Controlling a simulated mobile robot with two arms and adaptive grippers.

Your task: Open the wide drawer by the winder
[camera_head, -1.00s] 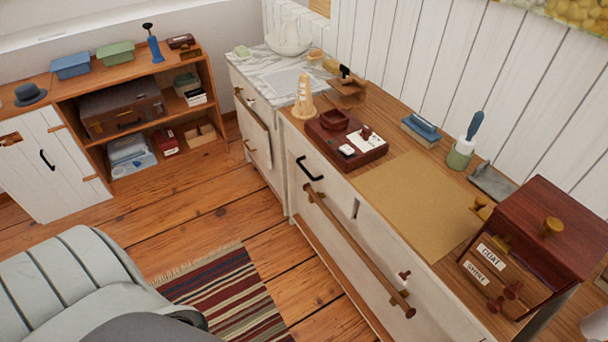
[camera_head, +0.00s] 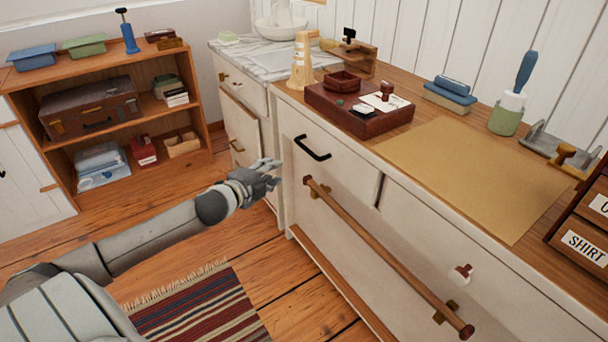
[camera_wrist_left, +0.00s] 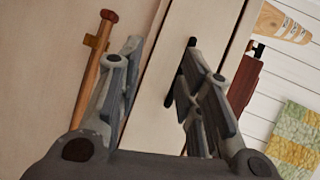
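The cream counter's front (camera_head: 345,185) carries a black pull handle (camera_head: 312,148) at its upper left. A long wooden bar (camera_head: 385,255) is fixed below the handle. A white and red knob (camera_head: 461,272) sits further right. A wooden stand with a black knob (camera_head: 350,52), perhaps the winder, stands at the counter's back left. My left gripper (camera_head: 268,178) is open and empty, left of the black handle and apart from it. In the left wrist view my spread fingers (camera_wrist_left: 163,48) face the front; the right finger partly hides the black handle (camera_wrist_left: 181,70). My right gripper is not in view.
On the counter are a dark red box (camera_head: 360,112), a tan cone (camera_head: 302,62) and a brown mat (camera_head: 470,175). A marble-topped cabinet (camera_head: 232,85) adjoins at left. A striped rug (camera_head: 195,310) lies on the open wooden floor.

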